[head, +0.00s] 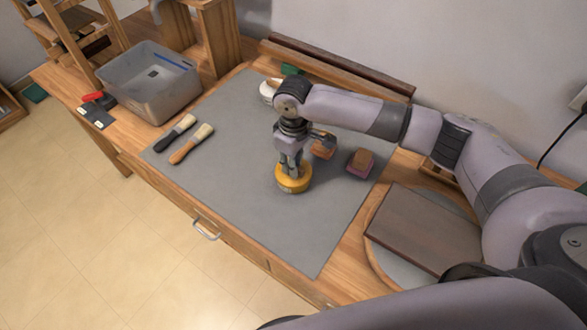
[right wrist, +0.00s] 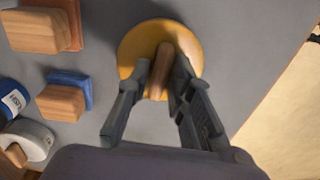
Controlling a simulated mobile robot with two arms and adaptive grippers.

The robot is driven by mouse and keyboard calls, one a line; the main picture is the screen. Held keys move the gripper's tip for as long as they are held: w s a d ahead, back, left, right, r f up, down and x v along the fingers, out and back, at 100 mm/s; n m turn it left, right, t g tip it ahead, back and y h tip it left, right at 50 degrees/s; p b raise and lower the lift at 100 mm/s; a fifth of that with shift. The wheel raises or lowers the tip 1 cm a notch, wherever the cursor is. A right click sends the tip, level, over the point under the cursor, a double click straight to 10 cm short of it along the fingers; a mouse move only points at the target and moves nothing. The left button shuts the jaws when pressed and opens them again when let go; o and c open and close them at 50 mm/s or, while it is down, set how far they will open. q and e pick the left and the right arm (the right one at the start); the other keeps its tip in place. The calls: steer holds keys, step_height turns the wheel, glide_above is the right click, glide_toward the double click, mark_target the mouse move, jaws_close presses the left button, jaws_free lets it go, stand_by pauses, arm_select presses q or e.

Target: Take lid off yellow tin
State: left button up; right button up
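The yellow tin (head: 293,183) stands on the grey mat, towards its front right. It is round and shows from above in the right wrist view (right wrist: 133,55), with a wooden knob (right wrist: 163,68) across its top. My right gripper (head: 291,166) is pointed down over the tin. In the right wrist view its fingertips (right wrist: 162,66) lie on either side of the knob, close to it. I cannot tell whether they touch it. The seam between lid and tin is not clear to see. My left gripper is not in view.
Behind the tin are an orange-brown block (head: 324,151), a pinkish block (head: 361,163) and a white round thing (head: 268,91). Two brushes (head: 191,143) lie left on the mat (head: 235,205). A grey bin (head: 150,88) stands back left. A dark board (head: 428,228) lies right.

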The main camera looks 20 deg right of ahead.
jaws_close()
stand_by(0.3)
